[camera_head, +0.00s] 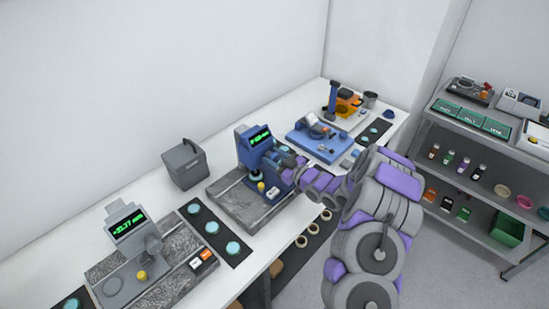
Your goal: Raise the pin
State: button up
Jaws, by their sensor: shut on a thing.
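A blue gauge with a green lit display (258,138) stands on a grey stone slab (228,203) at the middle of the bench. A yellow knob (261,187) and a small white and orange label block (273,193) show at its foot. My gripper (287,166) is at the right side of this gauge, reaching in from the right. It is shut on a small part there. The fingertips and the held part are too small and too covered to make out. I cannot tell the pin apart from the gauge in this view.
A second gauge (128,221) on a stone slab stands at the front left. A grey box (185,164) stands behind. Dark strips with teal discs (211,227) lie between. A blue fixture (320,138) stands farther right. A grey shelf rack (484,150) is at the right.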

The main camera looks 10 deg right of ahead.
jog(key=c, duration=0.4)
jog(key=shift+o, duration=0.2)
